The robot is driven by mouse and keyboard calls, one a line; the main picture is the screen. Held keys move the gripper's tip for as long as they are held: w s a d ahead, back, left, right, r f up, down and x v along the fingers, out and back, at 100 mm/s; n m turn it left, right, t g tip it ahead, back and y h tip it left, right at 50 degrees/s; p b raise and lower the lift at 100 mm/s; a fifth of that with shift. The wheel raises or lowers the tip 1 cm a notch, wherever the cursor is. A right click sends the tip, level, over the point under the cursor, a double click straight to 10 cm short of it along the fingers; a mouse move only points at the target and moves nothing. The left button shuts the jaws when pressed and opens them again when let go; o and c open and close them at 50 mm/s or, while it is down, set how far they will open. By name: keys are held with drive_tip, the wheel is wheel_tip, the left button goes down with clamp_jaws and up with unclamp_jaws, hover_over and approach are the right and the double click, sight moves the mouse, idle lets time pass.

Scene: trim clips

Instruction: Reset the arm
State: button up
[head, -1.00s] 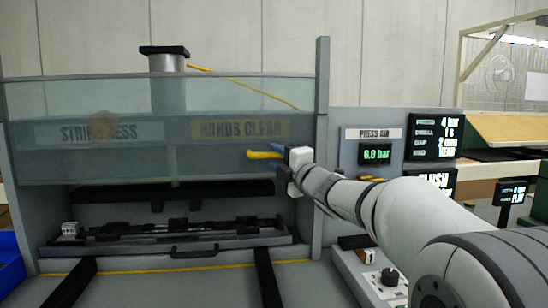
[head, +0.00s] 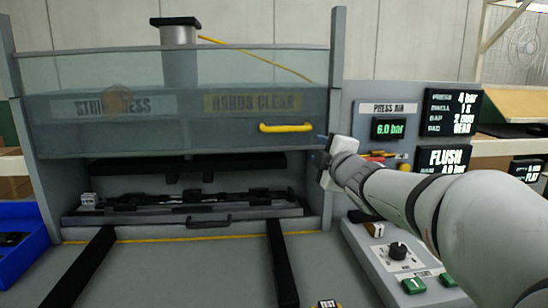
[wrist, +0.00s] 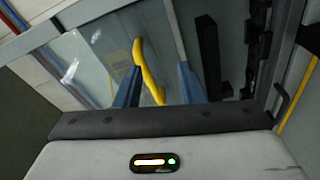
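My gripper (head: 322,146) is beside the right post of the press, to the right of the yellow handle (head: 286,128) and apart from it. In the wrist view its two blue fingers (wrist: 160,74) stand apart with nothing held between them. The yellow handle (wrist: 148,72) shows beyond and between the fingers there. The handle sits on the clear guard (head: 150,75) of the press, which hangs above the open slot. The fingertips are small and partly hidden in the head view.
A dark fixture (head: 190,212) with a front handle lies in the slot under the guard. Two black rails (head: 283,265) run toward me. A blue bin (head: 20,245) is at left. A control box (head: 405,262) with a knob and green buttons stands at lower right, below lit displays (head: 452,112).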

drive_tip(key=s+d+f+m+g+h+p, duration=0.3)
drive_tip(key=s+f+m+g, duration=0.15)
drive_tip(key=s+m, duration=0.2)
drive_tip(key=s+d+f+m+g+h+p, duration=0.2)
drive_tip(key=s+f+m+g+p, duration=0.1)
drive_tip(key=s+f+m, duration=0.3)
drive_tip(key=s+a+f+m+g+p, duration=0.1)
drive_tip(key=s+f+g, duration=0.1)
drive_tip(key=s, duration=0.4)
drive_tip(key=s+a+f+m+g+p, duration=0.1)
drive_tip(key=s+m+g, duration=0.1)
drive_tip(key=s, duration=0.3)
drive_tip(key=s+a+f+m+g+y+p, duration=0.1)
drive_tip(key=s+f+m+g, duration=0.1)
drive_tip(key=s, duration=0.4)
drive_tip(key=shift+s+a+f+g+p, duration=0.3)
drive_tip(key=shift+s+g+p, duration=0.1)
drive_tip(key=shift+g, duration=0.35)
drive_tip(key=shift+d, duration=0.1)
drive_tip(key=shift+c, duration=0.3)
